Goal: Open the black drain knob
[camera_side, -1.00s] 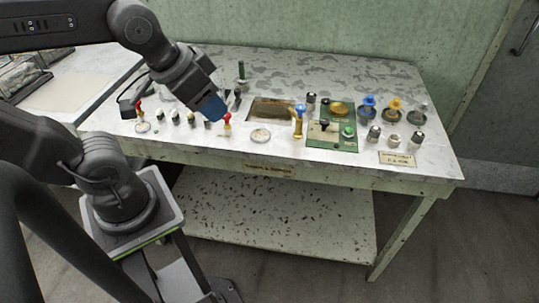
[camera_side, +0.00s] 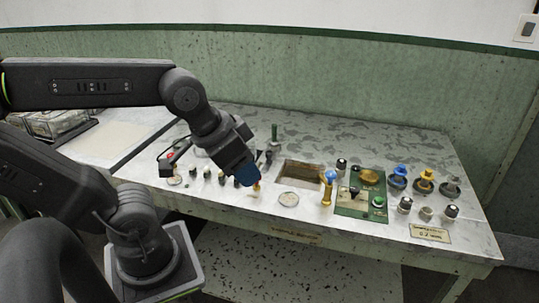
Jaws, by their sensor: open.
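A black-topped knob (camera_side: 354,192) stands on the green panel (camera_side: 376,211), right of the rectangular opening; I cannot read any label that marks it as the drain knob. Other dark-capped knobs stand behind the panel (camera_side: 341,164) and to its right (camera_side: 405,204), (camera_side: 451,211). My gripper (camera_side: 252,182), with a blue end, points down over the table, left of the panel and well apart from the black knob. It covers the top of a small knob (camera_side: 257,189); contact cannot be told. The jaws are open, though the fingers are hard to make out.
The table holds a blue-topped brass lever (camera_side: 328,187), blue (camera_side: 399,178) and yellow (camera_side: 425,181) valves, a green upright handle (camera_side: 274,134) and a pale round disc (camera_side: 288,199). The rectangular opening (camera_side: 300,174) lies between my gripper and the panel. A wall stands behind.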

